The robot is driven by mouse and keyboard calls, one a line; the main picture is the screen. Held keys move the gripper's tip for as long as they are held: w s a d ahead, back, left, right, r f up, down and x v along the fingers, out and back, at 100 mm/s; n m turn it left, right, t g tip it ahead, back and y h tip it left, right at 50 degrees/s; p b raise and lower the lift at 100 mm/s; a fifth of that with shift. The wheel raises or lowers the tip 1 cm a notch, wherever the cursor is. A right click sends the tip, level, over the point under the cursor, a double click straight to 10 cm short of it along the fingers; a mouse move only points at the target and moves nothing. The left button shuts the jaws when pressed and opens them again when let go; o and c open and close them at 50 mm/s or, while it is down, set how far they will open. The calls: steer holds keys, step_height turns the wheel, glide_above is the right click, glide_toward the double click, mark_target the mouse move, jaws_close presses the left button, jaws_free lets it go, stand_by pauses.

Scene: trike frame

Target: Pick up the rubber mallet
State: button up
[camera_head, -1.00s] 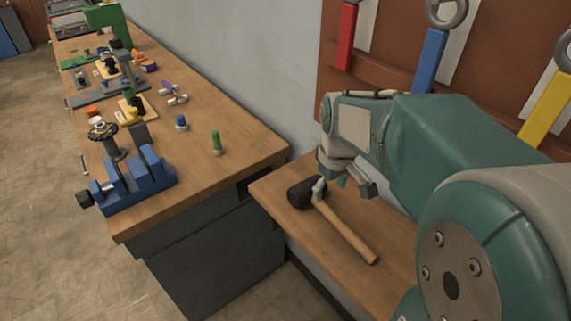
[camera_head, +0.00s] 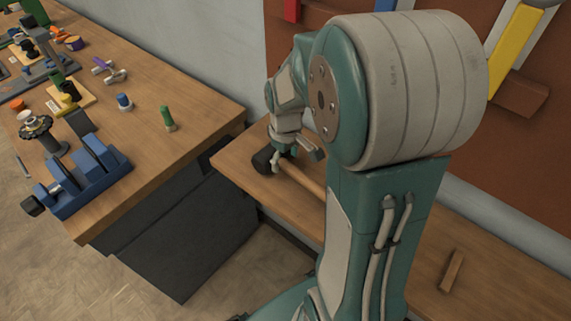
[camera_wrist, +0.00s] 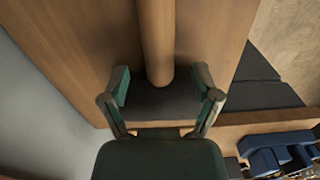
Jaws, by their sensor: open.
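The rubber mallet lies on a low wooden bench, with its black head (camera_head: 262,161) near the bench's left end and its wooden handle (camera_head: 304,178) running right until my arm hides it. My gripper (camera_head: 284,156) is over the mallet at the head end. In the wrist view, my gripper (camera_wrist: 162,84) is open. Its two fingers stand apart on either side of the handle (camera_wrist: 157,40), where it meets the dark head (camera_wrist: 158,103). I see a gap between the handle and each finger. Finger height above the bench is hard to tell.
A taller workbench (camera_head: 190,130) stands left, with a blue vise (camera_head: 88,178), a green-topped peg (camera_head: 167,118) and several small parts. A brown panel with hanging tools (camera_head: 545,140) is behind my arm. A small wooden block (camera_head: 452,270) lies on the low bench at right.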

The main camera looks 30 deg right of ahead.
step_height(320, 180, down, 3)
steer(key=shift+r, duration=0.15)
jaws_close()
steer(key=shift+r, duration=0.1)
